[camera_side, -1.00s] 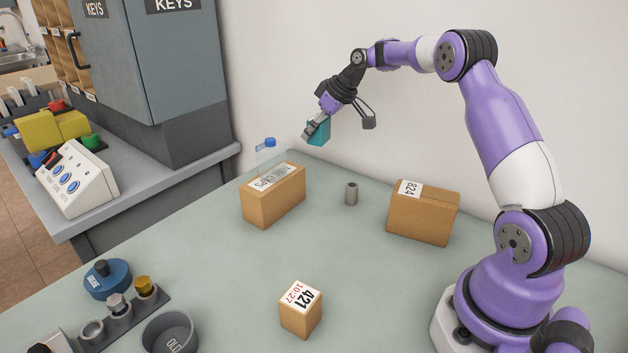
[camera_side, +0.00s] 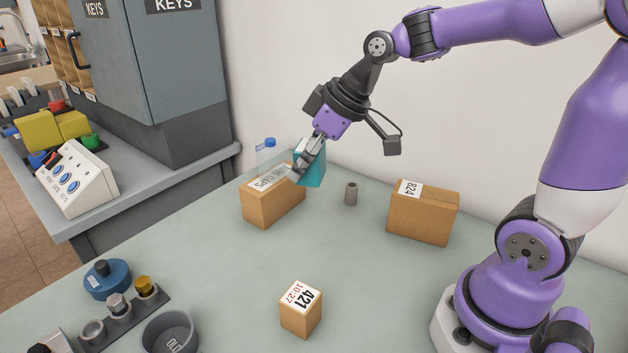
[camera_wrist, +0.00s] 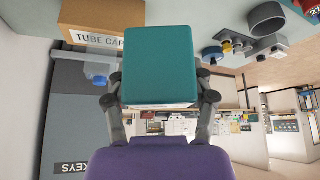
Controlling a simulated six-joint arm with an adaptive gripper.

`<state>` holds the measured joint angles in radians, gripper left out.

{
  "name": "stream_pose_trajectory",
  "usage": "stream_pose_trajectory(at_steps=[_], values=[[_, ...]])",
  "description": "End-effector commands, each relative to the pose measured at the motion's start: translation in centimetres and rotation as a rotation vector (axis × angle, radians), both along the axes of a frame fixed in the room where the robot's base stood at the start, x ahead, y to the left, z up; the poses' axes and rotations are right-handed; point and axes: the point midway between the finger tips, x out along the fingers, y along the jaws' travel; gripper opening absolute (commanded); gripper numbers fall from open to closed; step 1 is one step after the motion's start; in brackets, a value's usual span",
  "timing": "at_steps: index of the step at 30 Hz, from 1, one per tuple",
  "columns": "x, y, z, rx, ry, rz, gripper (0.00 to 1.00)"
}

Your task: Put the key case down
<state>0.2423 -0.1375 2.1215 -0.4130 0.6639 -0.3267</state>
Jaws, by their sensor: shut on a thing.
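The key case is a teal box (camera_side: 311,169) held in my gripper (camera_side: 303,170), which is shut on it. In the side view it hangs in the air, just right of the top of the brown "tube caps" box (camera_side: 272,206), and the fingers cover part of it. In the wrist view the teal case (camera_wrist: 160,65) fills the middle between the two fingers. I cannot tell how far above the table it is.
A clear bottle with a blue cap (camera_side: 266,146) stands behind the tube caps box. A small grey cylinder (camera_side: 351,194) and box 824 (camera_side: 422,218) are to the right. Box 421 (camera_side: 301,312) stands in front. The table's middle (camera_side: 340,250) is clear.

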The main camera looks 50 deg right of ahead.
Motion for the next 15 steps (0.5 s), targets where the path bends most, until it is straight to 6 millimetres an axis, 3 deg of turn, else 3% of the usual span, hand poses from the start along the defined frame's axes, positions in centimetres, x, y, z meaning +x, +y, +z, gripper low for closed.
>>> stream_pose_trajectory(at_steps=[8, 12, 15], values=[[0.0, 11.9, -2.1, -0.001, 0.009, 0.567, 0.19], [-1.8, 18.2, -3.5, 0.008, 0.003, 0.873, 0.19], [-3.2, 21.2, -4.1, 0.016, -0.005, 1.027, 0.19]])
